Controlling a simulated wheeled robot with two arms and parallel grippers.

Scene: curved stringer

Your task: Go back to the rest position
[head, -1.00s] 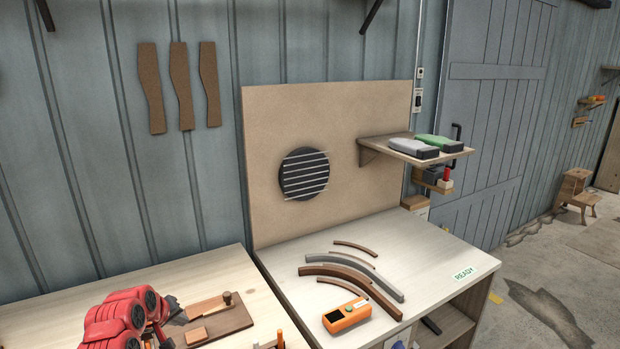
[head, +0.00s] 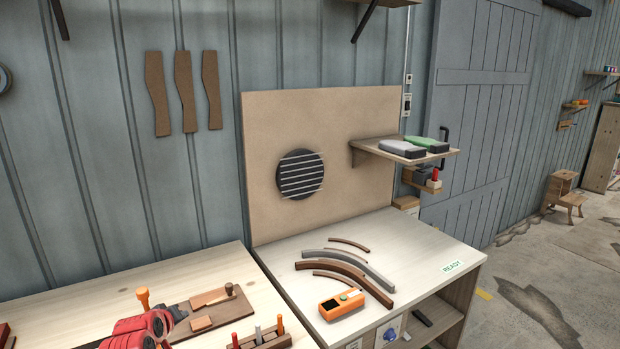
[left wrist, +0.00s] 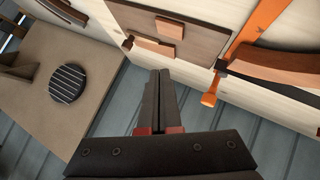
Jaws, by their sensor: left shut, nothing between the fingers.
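My left gripper (head: 181,312) is at the lower left of the head view, in front of the brown board on the left bench. Its red arm comes in from the bottom edge. In the left wrist view the two dark fingers (left wrist: 161,74) lie together, shut, with nothing between them. They point toward the benches and touch nothing that I can see. My right gripper is not in view.
A brown board (head: 238,306) with wooden blocks lies on the left bench (head: 90,305). An orange device (head: 341,304) and curved strips (head: 345,264) lie on the right bench. A tool block (head: 265,341) stands near the front. A shelf (head: 367,146) juts from the panel.

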